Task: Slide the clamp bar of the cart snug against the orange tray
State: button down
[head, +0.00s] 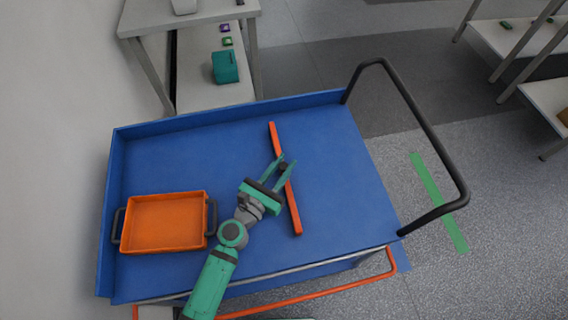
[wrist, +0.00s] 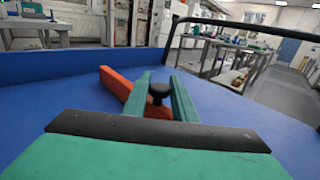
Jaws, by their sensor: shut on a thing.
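The orange tray (head: 165,222) with dark side handles sits at the left of the cart's blue top (head: 330,150). The clamp bar (head: 294,212) is a long orange-red bar lying across the cart top, to the right of the tray with a wide gap between them. My gripper (head: 283,169) reaches over the bar's middle, its green fingers on either side of a dark knob on the bar. In the wrist view the black knob (wrist: 159,92) stands between the two fingers, and part of the bar (wrist: 118,84) shows to the left. The fingers are shut on the knob.
The cart has a raised blue rim (head: 230,111) at the back and left, and a black push handle (head: 425,130) at the right. The blue surface between tray and bar is clear apart from my arm. A grey table (head: 190,22) stands behind the cart.

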jog(key=shift+s+d, duration=0.1)
jog(key=shift+d, duration=0.05)
jog(key=c, duration=1.5)
grip_release()
jog(key=shift+v, duration=5.35)
